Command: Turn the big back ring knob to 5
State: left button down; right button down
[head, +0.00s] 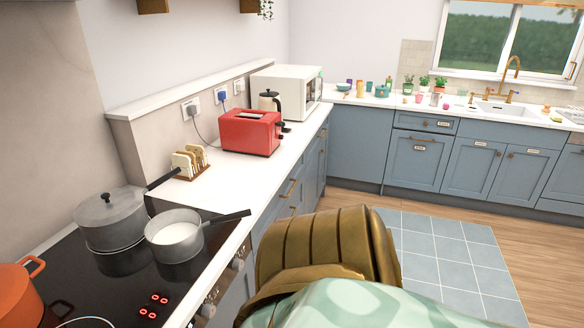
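The black glass hob (75,262) lies at the lower left, with several small red lit marks near its front right. Light-coloured knobs show on the cooker's front face below the worktop edge: one knob (238,264) and another knob (208,310) nearer me. Their settings are too small to read, and I cannot tell which one is for the big back ring. A large lidded grey pot (110,222) stands at the back of the hob. A smaller pan with white contents (176,236) stands beside it. Neither gripper is in view.
The small pan's dark handle sticks out over the worktop edge near the knobs. An orange pot (18,298) is at the lower left. A toast rack (188,163), red toaster (250,132), kettle and white microwave (287,88) stand further along. The tiled floor (455,255) is clear.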

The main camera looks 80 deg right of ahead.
aim_at(238, 265)
jog(key=z, duration=2.15)
jog(key=i+l+u, duration=0.15)
jog(key=u, duration=0.2)
jog(key=l+u, duration=0.35)
jog(key=i+l+u, duration=0.1)
jog(key=l+u, duration=0.25)
